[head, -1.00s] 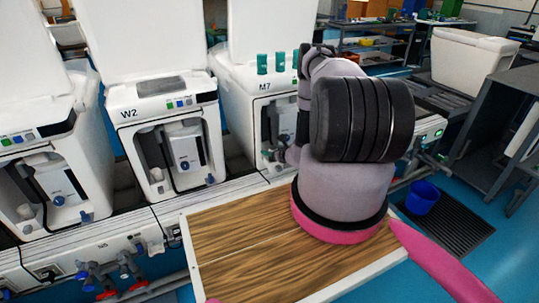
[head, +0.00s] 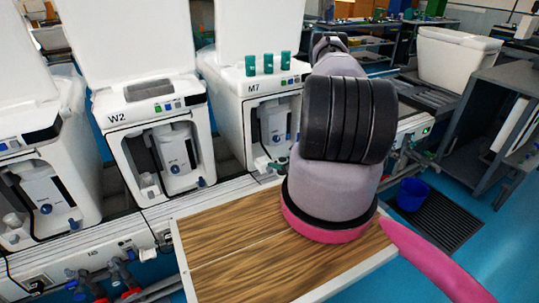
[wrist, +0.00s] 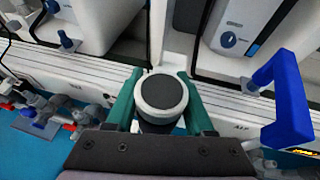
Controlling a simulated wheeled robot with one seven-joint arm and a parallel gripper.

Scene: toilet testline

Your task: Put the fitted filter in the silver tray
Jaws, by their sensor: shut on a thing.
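My gripper (wrist: 160,105) has green fingers in the wrist view. They are shut around a short round part with a black top and a pale ring, which I take to be the filter (wrist: 160,92). It is held above the white front edge of the machine bench, clear of the machines' open bays. In the head view my arm hides the gripper and the filter. I cannot make out a silver tray for certain in either view.
White machines W2 (head: 150,113) and M7 (head: 237,100) stand on the bench, with several teal cylinders (head: 268,64) on M7. A wooden board (head: 215,240) lies in front. A blue handle (wrist: 285,95) rises right of the gripper. A blue bucket (head: 410,193) stands on the floor right.

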